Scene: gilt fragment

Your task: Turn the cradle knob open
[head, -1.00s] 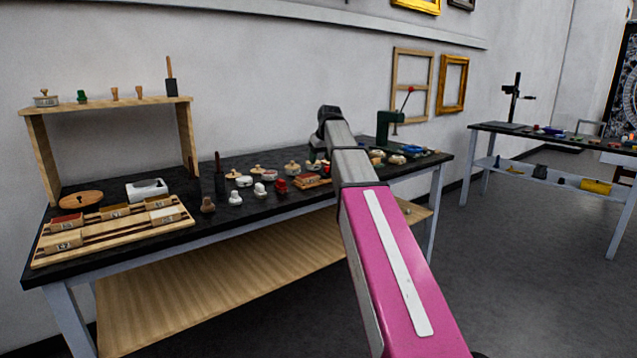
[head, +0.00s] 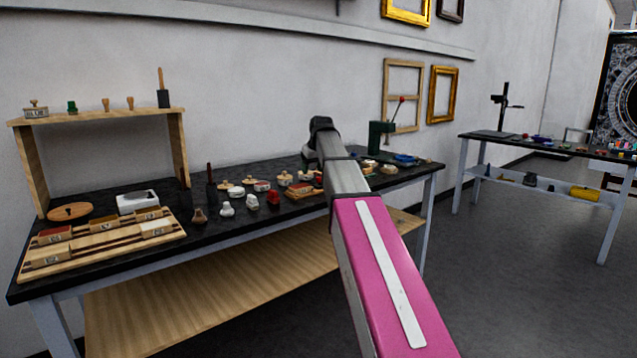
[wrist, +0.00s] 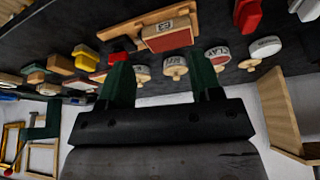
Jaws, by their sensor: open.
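I cannot pick out the cradle or its knob with certainty in either view. My gripper (wrist: 161,72) shows in the wrist view with two dark green fingers, spread apart and with nothing held between them. Beyond the fingers are round wooden-knobbed pieces and a wooden block with a red face (wrist: 170,37) on the dark bench top. In the head view my arm reaches over the bench, and my gripper is hidden behind the arm's end. A green press with a red-tipped lever (head: 377,138) stands on the bench just right of the arm.
A second table (head: 560,147) with a dark stand (head: 503,105) is at right. Grey floor between them is clear.

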